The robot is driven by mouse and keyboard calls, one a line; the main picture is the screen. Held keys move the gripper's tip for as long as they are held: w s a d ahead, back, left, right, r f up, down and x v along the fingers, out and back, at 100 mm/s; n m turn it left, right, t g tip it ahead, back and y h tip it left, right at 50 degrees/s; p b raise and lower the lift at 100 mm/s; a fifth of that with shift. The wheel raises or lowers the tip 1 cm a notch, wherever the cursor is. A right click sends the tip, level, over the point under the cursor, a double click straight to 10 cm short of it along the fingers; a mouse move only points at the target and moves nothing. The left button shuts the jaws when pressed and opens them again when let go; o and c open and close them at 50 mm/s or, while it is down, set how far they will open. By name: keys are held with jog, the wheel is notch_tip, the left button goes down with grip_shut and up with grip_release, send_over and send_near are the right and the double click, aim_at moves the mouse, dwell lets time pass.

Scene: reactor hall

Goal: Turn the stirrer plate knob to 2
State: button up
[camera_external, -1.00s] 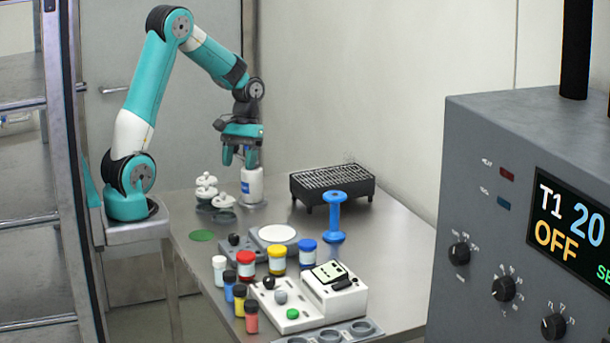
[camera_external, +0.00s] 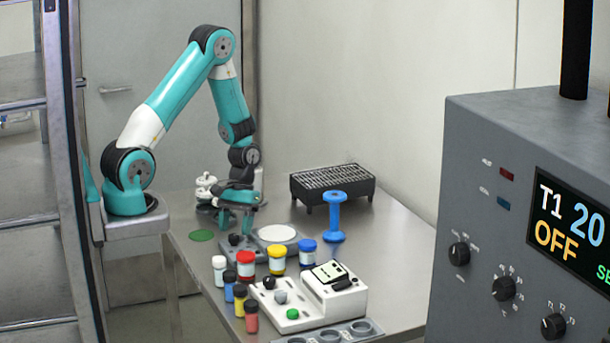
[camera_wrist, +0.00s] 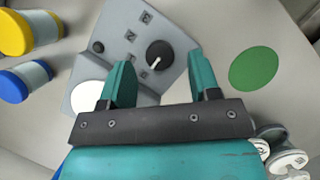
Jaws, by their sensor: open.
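The stirrer plate (camera_external: 250,251) is a grey unit with a round white top (camera_external: 277,234) on the table. Its black knob (camera_external: 234,239) is at the left end. In the wrist view the knob (camera_wrist: 160,53) lies between my fingertips, with its white pointer towards the lower left. My gripper (camera_external: 236,228) points down over the knob end of the plate, fingers apart and empty. In the wrist view its fingers (camera_wrist: 160,58) stand on either side of the knob with gaps; whether they reach its height I cannot tell.
Red, yellow and blue-lidded jars (camera_external: 246,265) and small vials (camera_external: 228,288) stand close in front. A white device (camera_external: 307,298) is nearer the camera. A blue spool-shaped stand (camera_external: 335,215) and black rack (camera_external: 332,186) are behind right. A green disc (camera_external: 202,236) lies left.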

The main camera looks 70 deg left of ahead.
jog(key=shift+x, duration=0.8)
jog(key=c, duration=0.9)
